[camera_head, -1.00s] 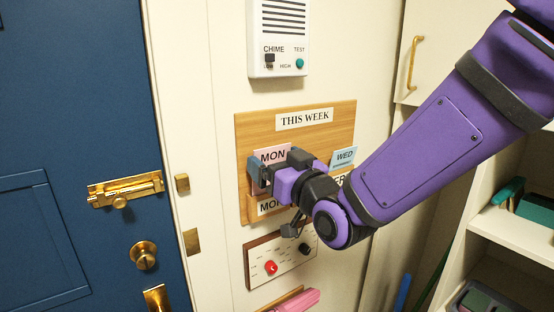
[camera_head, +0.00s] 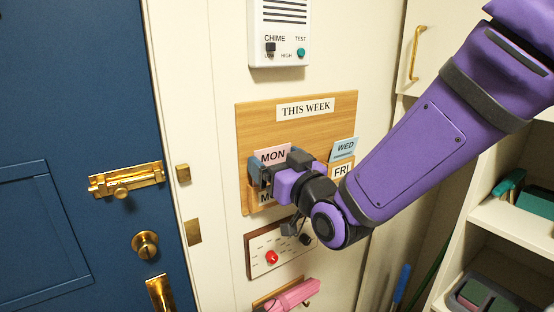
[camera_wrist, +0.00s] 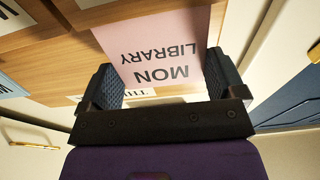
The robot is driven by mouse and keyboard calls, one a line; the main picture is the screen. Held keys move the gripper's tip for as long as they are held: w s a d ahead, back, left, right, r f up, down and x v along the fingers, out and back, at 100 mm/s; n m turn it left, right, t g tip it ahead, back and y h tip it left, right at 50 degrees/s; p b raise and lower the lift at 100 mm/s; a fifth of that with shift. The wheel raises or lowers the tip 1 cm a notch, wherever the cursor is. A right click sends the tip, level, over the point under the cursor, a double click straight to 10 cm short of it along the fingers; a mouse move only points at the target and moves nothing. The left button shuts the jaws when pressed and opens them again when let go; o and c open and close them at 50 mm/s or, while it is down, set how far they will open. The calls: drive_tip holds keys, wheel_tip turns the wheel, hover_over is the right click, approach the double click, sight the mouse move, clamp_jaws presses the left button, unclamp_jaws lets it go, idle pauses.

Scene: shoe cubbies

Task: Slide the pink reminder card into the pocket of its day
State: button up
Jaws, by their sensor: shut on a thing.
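The pink card (camera_head: 272,156) reads MON and LIBRARY, and shows upside down in the wrist view (camera_wrist: 155,55). My gripper (camera_head: 275,172) is shut on it, with one dark finger at each side edge in the wrist view (camera_wrist: 163,80). The card is in front of the left part of the wooden board (camera_head: 300,128) headed THIS WEEK. A pocket below it has a label starting with M (camera_head: 264,197), mostly hidden by my gripper. The card's lower edge is at a wooden pocket front in the wrist view; whether it is inside cannot be told.
A blue WED card (camera_head: 344,149) stands at the board's right, above a FRI label (camera_head: 342,171). A chime box (camera_head: 280,30) is above, and a panel with a red knob (camera_head: 271,257) below. A blue door (camera_head: 70,130) is left, shelves (camera_head: 500,222) right.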

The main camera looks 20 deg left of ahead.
drive_tip(key=shift+w+f, duration=0.1)
drive_tip(key=shift+f, duration=0.8)
drive_tip(key=o, duration=0.4)
drive_tip(key=shift+r, duration=0.1)
drive_tip(key=shift+s+d+r, duration=0.15)
drive_tip(key=shift+r, duration=0.8)
drive_tip(key=shift+s+d+r, duration=0.1)
drive_tip(key=shift+r, duration=0.9)
drive_tip(key=shift+s+d+r, duration=0.15)
drive_tip(key=shift+r, duration=0.8)
